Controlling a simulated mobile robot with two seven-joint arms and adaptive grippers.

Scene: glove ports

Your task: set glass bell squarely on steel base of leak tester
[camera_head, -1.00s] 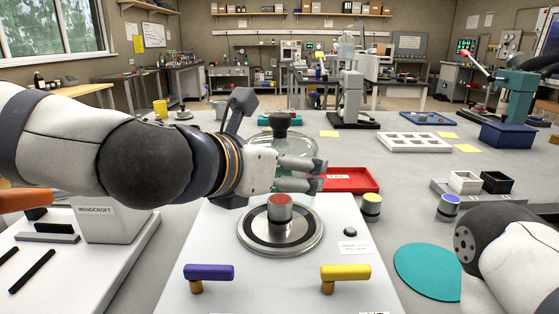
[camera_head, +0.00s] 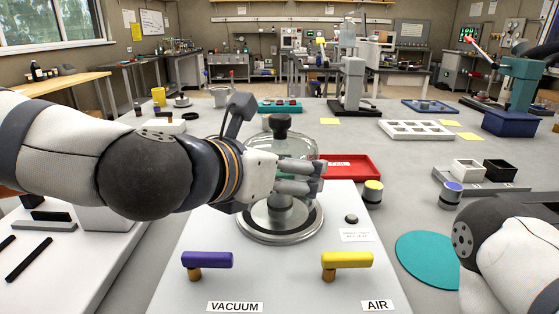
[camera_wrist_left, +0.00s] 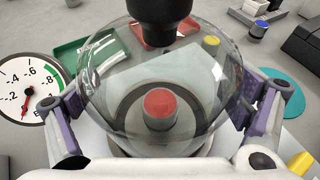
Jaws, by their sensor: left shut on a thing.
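The clear glass bell (camera_head: 300,145) has a black knob (camera_head: 279,126) on top. My left gripper (camera_head: 316,177) is shut on the bell; in the left wrist view its fingers flank the glass bell (camera_wrist_left: 105,85). The round steel base (camera_head: 270,235) with a dark ring sits on the white leak tester (camera_head: 215,288). A red-topped cylinder (camera_wrist_left: 160,105) stands on the base and shows through the glass. The bell is above the base; my gripper hides its lower rim in the head view, so I cannot tell whether they touch. My right gripper is out of view.
A purple handle (camera_head: 207,260) and a yellow handle (camera_head: 347,260) stand at the tester's front. A red tray (camera_head: 365,166) lies behind, with a yellow-topped cylinder (camera_head: 373,190) nearby. A teal disc (camera_head: 428,258) lies at right. A gauge (camera_wrist_left: 28,90) shows in the wrist view.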

